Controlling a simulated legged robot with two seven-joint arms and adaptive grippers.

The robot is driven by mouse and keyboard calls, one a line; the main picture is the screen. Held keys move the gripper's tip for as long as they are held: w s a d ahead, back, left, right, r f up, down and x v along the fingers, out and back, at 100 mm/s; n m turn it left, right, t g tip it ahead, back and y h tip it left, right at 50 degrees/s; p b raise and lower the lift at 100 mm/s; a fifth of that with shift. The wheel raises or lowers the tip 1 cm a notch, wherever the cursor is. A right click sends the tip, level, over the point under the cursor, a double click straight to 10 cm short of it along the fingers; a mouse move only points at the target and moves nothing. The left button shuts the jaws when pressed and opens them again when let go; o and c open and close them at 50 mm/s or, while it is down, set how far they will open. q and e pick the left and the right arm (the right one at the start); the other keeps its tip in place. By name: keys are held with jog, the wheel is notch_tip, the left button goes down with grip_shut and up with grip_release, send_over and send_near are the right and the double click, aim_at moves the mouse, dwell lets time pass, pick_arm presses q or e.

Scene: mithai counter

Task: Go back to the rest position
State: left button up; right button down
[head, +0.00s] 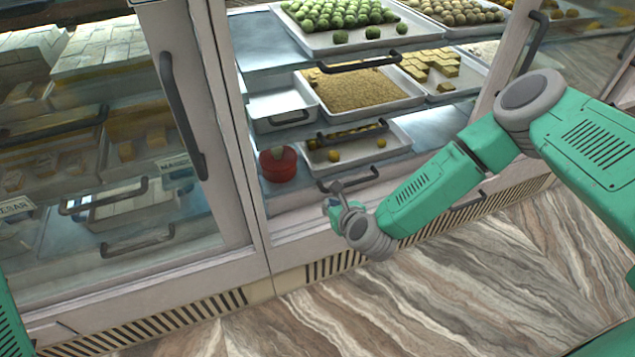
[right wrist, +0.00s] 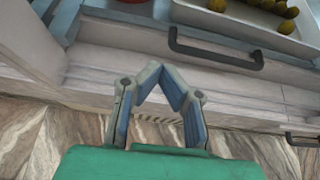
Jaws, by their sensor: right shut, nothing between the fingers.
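My right gripper (head: 336,196) is in front of the sweets counter's lower edge in the head view, at the end of my green right arm. In the right wrist view its fingers (right wrist: 157,75) meet at the tips, shut and empty. It is apart from the dark tray handle (right wrist: 215,50) behind it. My left gripper is not in view; only a bit of green at the left edge of the head view shows.
The counter's open section holds a red round container (head: 278,165) and trays of sweets, such as a tray of green balls (head: 318,43). A glass door with a dark handle (head: 182,115) stands at left. The marbled floor (head: 400,310) in front is clear.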

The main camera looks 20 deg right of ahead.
jog(key=s+a+r+n+g+y+p, duration=0.1)
jog(key=s+a+n+g+y+p, duration=0.15)
jog(key=s+n, duration=0.75)
jog(key=s+a+r+n+g+y+p, duration=0.1)
jog(key=s+a+n+g+p, duration=0.3)
jog(key=s+n, duration=0.6)
jog(key=s+d+r+n+g+h+p, duration=0.2)
jog(key=s+d+r+n, duration=0.1)
jog(key=s+d+n, duration=0.3)
jog(key=s+d+r+n+g+h+p, duration=0.2)
jog(key=s+d+r+n+g, duration=0.1)
jog(key=s+d+n, duration=0.4)
jog(key=s+r+n, duration=0.1)
jog(key=n, duration=0.2)
jog(key=shift+r, duration=0.3)
